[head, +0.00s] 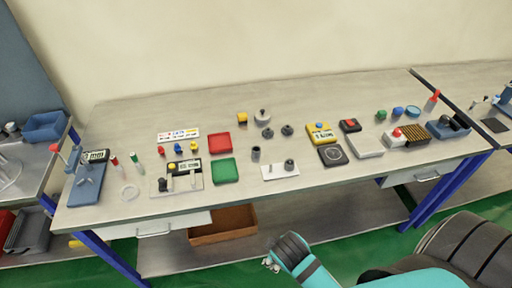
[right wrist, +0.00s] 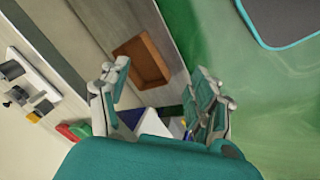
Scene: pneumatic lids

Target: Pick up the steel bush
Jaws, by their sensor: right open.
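A small dark grey upright cylinder (head: 256,153), which looks like the steel bush, stands on the bench in the head view, just left of a white plate (head: 276,173). Another grey cylinder (head: 289,164) stands on that plate. I cannot tell for sure which of the grey round parts is the bush. My right gripper (head: 271,263) is in front of the bench and below its top, well apart from these parts. In the right wrist view the right gripper (right wrist: 160,70) is open, with nothing between its fingers. My left gripper is not in view.
Grey round parts (head: 287,129) stand behind the bush. Red (head: 220,143) and green (head: 223,171) trays lie to its left, and a yellow box (head: 320,132) to its right. The bench's front edge lies between gripper and parts. A brown box (head: 222,224) sits below.

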